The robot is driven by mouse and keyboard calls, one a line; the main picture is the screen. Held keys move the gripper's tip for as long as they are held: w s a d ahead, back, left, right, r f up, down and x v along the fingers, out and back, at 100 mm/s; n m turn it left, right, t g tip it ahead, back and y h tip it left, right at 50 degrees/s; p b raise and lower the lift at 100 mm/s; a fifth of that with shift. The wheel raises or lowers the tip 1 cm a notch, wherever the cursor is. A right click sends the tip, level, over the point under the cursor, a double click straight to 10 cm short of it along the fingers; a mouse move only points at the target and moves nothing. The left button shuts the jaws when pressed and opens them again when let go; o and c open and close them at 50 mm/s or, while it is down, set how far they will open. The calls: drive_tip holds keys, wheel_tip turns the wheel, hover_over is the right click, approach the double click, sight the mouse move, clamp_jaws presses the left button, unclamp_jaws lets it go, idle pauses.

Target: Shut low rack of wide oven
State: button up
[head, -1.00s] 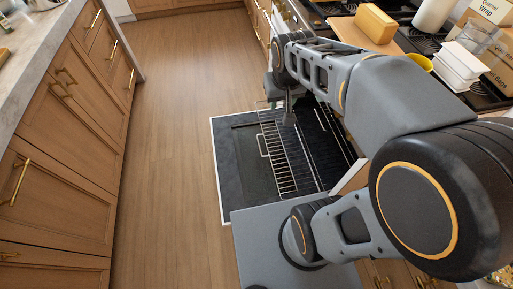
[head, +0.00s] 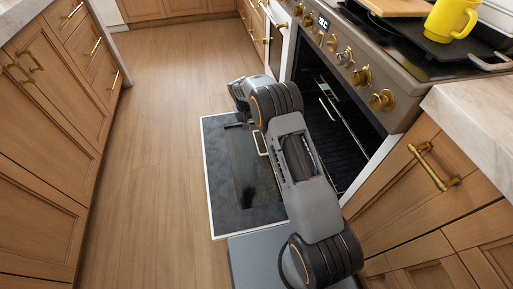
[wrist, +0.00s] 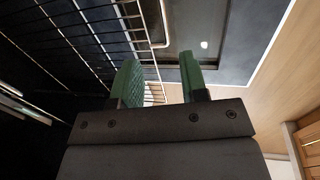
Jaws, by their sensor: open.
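The wide oven (head: 345,60) stands at right with its door (head: 222,180) folded down flat, a dark pane in a pale frame. The low rack is out over the door; its front loop (head: 262,143) shows left of my arm, which hides most of it. In the wrist view the rack's wires (wrist: 95,35) fill the upper left, and the loop (wrist: 162,44) lies just beyond the fingers. My gripper (wrist: 160,78) is open and empty, with green fingertips close to the rack's front edge. Contact cannot be told.
Another rack (head: 328,107) sits inside the dark oven. Cabinets with brass handles (head: 50,130) line the left, with clear wooden floor (head: 155,150) between. A yellow mug (head: 452,18) stands on the cooktop. A counter corner (head: 470,110) juts out at right.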

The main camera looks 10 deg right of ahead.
sight(256, 143)
drive_tip(key=d+f+b, duration=0.1)
drive_tip(key=f, duration=0.4)
drive_tip(key=f+b, duration=0.2)
drive_tip(key=f, duration=0.3)
drive_tip(key=d+f+b, duration=0.1)
drive_tip(key=f, duration=0.4)
drive_tip(key=shift+w+d+f+b, duration=0.1)
drive_tip(key=shift+d+f+b, duration=0.05)
drive_tip(key=shift+d+b, duration=0.15)
clamp_jaws()
